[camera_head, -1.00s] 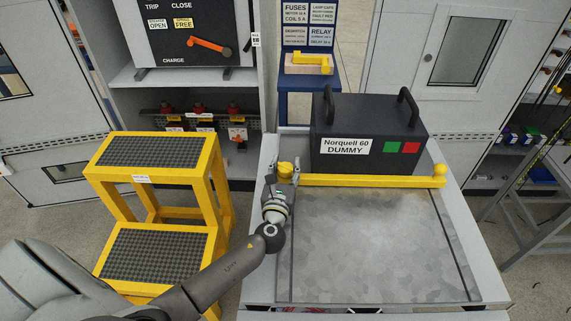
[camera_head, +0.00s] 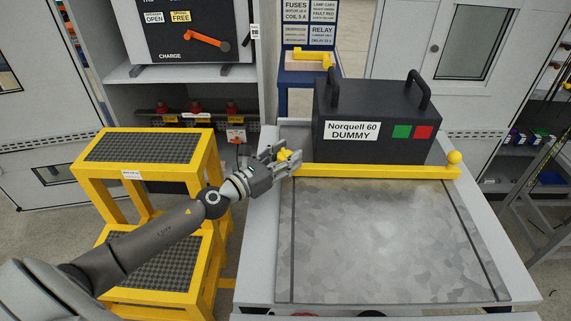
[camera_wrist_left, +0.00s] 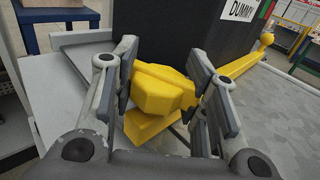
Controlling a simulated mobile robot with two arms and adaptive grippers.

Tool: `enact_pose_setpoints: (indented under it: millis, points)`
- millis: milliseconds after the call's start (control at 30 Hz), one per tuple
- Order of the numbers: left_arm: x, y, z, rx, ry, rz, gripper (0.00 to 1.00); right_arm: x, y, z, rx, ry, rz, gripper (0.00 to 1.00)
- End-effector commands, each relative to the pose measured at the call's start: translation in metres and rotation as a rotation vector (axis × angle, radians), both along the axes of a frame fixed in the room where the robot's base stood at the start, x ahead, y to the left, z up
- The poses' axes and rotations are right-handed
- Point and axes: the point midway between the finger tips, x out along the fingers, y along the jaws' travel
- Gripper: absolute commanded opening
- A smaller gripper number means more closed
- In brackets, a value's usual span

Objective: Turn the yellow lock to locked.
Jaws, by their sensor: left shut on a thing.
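The yellow lock is a long yellow bar (camera_head: 380,171) lying across the grey cart top, in front of the black dummy box. It has a ball at its right end and a faceted yellow knob (camera_wrist_left: 165,92) at its left end. My left gripper (camera_head: 287,160) reaches in from the left and is shut on this knob. In the left wrist view, the fingers stand on either side of the knob, and the bar runs off to the upper right. The gripper partly hides the knob in the head view. My right gripper is not in view.
The black box (camera_head: 375,110) labelled Norquell 60 DUMMY stands just behind the bar. A yellow step stool (camera_head: 190,176) stands left of the cart, under my left arm. The front of the cart top (camera_head: 385,240) is clear. A blue stand (camera_head: 296,80) with another yellow handle stands behind.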

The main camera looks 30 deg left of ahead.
Motion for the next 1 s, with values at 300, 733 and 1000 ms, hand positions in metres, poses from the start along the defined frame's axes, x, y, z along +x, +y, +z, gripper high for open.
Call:
enact_pose_setpoints:
  millis: [300, 733, 1000]
  points:
    - [-0.0002, -0.0002, -0.0006, 0.001, 0.002, -0.026, 0.17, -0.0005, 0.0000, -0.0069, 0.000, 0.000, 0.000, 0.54]
    - [0.0000, -0.0001, -0.0002, 0.000, 0.001, -0.025, 0.61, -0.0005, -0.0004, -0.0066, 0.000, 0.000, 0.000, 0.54]
    - [0.0000, 0.0000, 0.0000, 0.000, 0.000, -0.025, 0.62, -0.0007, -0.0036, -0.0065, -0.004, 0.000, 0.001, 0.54]
